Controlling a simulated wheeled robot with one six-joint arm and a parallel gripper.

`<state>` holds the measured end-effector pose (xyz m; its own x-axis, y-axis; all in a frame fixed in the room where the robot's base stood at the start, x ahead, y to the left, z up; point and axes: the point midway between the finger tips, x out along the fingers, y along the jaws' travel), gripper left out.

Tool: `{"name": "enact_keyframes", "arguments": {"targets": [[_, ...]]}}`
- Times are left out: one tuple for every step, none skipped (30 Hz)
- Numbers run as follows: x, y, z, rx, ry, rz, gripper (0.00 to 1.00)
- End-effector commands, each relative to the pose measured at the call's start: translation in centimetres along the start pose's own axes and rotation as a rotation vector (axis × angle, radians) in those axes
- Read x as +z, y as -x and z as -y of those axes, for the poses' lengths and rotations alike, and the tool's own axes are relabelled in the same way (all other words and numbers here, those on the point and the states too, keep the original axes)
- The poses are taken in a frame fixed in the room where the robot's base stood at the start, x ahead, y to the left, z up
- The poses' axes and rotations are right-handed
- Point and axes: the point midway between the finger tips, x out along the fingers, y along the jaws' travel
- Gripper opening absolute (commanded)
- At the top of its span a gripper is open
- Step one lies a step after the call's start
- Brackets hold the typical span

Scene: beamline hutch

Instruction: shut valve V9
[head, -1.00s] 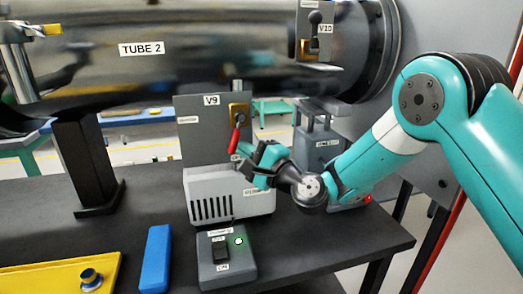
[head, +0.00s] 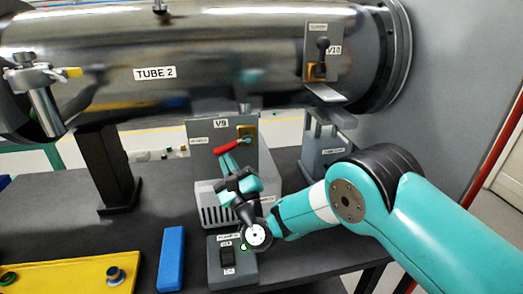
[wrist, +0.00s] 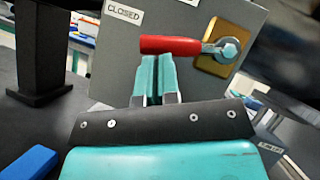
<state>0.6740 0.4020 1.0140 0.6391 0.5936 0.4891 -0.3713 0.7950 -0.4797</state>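Valve V9 is a grey panel (head: 205,163) under TUBE 2. Its red handle (head: 228,147) turns on a brass plate (head: 247,132). The handle points left, close to level, its free end slightly low in the head view. In the wrist view the red handle (wrist: 170,45) lies nearly level, pointing left below the CLOSED label (wrist: 123,13). My gripper (head: 228,165) is just under the handle. In the wrist view the fingers of my gripper (wrist: 158,62) are together, their tips at the handle's lower edge, seemingly touching it; nothing shows between them.
Valve V10 (head: 322,60) is on the tube at upper right. A pale vented box (head: 212,208) stands below V9, with a grey switch box (head: 222,272) in front. A blue block (head: 171,258) and a yellow tray (head: 60,275) lie at left. The dark bench between is clear.

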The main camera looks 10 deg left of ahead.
Motion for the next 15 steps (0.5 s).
{"name": "enact_keyframes", "arguments": {"targets": [[0.96, -0.66, 0.35, 0.003, 0.001, 0.001, 0.00], [1.04, -0.71, 0.31, 0.003, 0.001, 0.001, 0.00], [1.21, -0.82, 0.28, 0.003, 0.000, 0.001, 0.00], [1.30, -0.88, 0.25, 0.004, 0.001, 0.001, 0.00], [1.38, -0.93, 0.21, 0.005, 0.001, 0.001, 0.00], [1.51, -1.00, 0.18, 0.005, 0.001, 0.001, 0.00], [1.58, -1.05, 0.15, 0.005, 0.002, 0.002, 0.00], [1.62, -1.07, 0.13, 0.005, 0.002, 0.002, 0.00], [1.68, -1.11, 0.10, 0.005, 0.002, 0.002, 0.00], [1.73, -1.13, 0.10, 0.005, 0.002, 0.002, 0.00], [1.76, -1.15, 0.09, 0.005, 0.000, 0.002, 0.00], [1.77, -1.15, 0.08, 0.005, 0.001, 0.002, 0.00], [1.80, -1.17, 0.08, 0.005, 0.002, 0.003, 0.00], [1.81, -1.18, 0.08, 0.005, 0.001, 0.003, 0.00], [1.82, -1.18, 0.07, 0.004, 0.001, 0.003, 0.00]]}}
